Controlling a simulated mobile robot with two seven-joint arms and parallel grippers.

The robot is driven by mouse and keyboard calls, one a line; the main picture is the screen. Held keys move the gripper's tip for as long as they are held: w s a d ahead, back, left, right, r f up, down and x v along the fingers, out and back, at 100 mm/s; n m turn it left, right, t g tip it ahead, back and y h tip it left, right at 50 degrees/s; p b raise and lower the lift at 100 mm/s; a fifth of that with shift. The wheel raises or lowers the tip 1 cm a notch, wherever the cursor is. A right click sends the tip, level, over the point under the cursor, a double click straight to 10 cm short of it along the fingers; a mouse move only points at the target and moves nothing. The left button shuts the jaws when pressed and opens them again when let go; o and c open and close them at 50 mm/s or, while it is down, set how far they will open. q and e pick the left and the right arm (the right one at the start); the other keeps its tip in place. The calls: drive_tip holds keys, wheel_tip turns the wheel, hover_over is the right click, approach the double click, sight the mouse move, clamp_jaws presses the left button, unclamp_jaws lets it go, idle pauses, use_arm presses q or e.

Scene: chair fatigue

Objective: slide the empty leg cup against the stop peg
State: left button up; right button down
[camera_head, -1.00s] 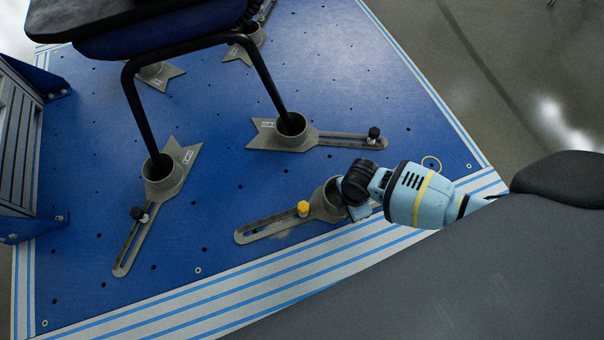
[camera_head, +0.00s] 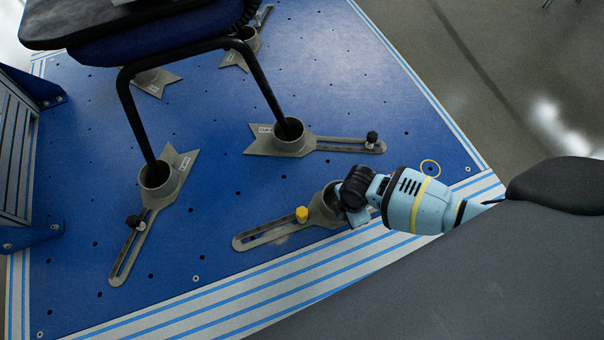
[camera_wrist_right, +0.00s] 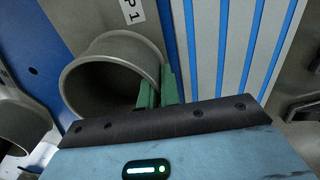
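The empty leg cup (camera_head: 322,208) is a grey round cup on a slotted bar, on the blue plate near its striped front edge. A yellow-topped peg (camera_head: 302,213) stands at its slotted bar, close beside the cup; I cannot tell whether they touch. My right gripper (camera_head: 347,207) is at the cup's right side, its fingertips partly hidden in the head view. In the right wrist view its green fingers (camera_wrist_right: 158,90) straddle the wall of the empty cup (camera_wrist_right: 85,85), one inside and one outside, and look closed on it. My left gripper is not in view.
Two chair legs stand in nearby grey cups, one behind (camera_head: 290,137) and one at the left (camera_head: 160,178), each with a black knob in its slotted bar. A yellow ring (camera_head: 430,167) marks the plate at the right. A slatted frame (camera_head: 20,150) stands at the left edge.

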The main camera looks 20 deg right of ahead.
drive_tip(key=shift+d, duration=0.1)
drive_tip(key=shift+d, duration=1.1)
drive_tip(key=shift+s+d, duration=0.2)
drive_tip(key=shift+d, duration=1.35)
drive_tip(key=c, duration=1.6)
unclamp_jaws()
drive_tip(key=shift+c, duration=0.2)
drive_tip(key=shift+a+p, duration=0.1)
drive_tip(key=shift+p, duration=0.2)
